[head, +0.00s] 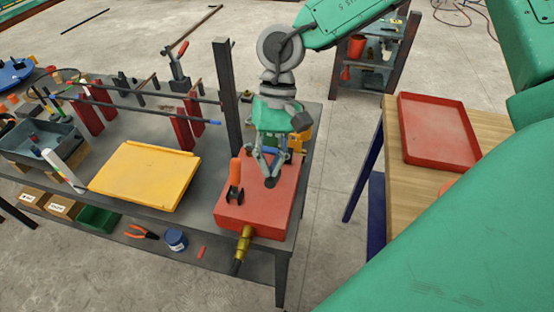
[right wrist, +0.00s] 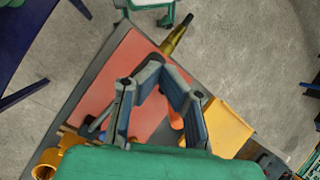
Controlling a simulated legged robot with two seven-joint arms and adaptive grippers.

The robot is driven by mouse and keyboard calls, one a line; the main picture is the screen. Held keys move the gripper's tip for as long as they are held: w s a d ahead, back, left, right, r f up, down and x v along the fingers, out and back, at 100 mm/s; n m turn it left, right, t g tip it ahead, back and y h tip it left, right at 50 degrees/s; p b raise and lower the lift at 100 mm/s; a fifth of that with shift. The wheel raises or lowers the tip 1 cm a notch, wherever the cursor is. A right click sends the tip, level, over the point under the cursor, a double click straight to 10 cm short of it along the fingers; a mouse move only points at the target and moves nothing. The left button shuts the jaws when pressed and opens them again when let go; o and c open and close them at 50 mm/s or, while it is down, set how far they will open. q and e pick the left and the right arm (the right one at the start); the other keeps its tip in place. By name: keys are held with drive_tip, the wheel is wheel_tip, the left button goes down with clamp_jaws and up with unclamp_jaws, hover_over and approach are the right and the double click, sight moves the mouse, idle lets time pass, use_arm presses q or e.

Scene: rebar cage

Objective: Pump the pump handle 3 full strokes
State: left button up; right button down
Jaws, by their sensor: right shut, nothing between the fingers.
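The pump is a red box (head: 262,205) at the right end of the dark workbench, with a brass fitting (head: 244,240) on its front. Its orange-gripped handle (head: 235,172) stands upright on the left part of the box. My right gripper (head: 270,182) is shut and empty, pointing down over the box just right of the handle and apart from it. In the right wrist view, the fingertips (right wrist: 152,66) meet above the red box (right wrist: 128,75), and the orange handle grip (right wrist: 175,117) is partly hidden behind a finger. My left gripper is not in view.
A dark upright post (head: 225,95) rises behind the pump. A yellow tray (head: 145,175) lies left of it, with red-post rebar supports (head: 182,130) behind. A wooden table with a red tray (head: 437,130) stands to the right across a floor gap.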

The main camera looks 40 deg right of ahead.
drive_tip(key=shift+s+a+f, duration=0.15)
drive_tip(key=shift+a+f, duration=0.1)
drive_tip(key=shift+f, duration=0.2)
drive_tip(key=shift+d+f, duration=0.15)
drive_tip(key=shift+d, duration=0.45)
drive_tip(key=shift+f, duration=0.15)
drive_tip(key=shift+s+a+f, duration=0.2)
drive_tip(key=shift+a+f, duration=0.15)
drive_tip(key=shift+a, duration=0.35)
drive_tip(key=shift+f, duration=0.1)
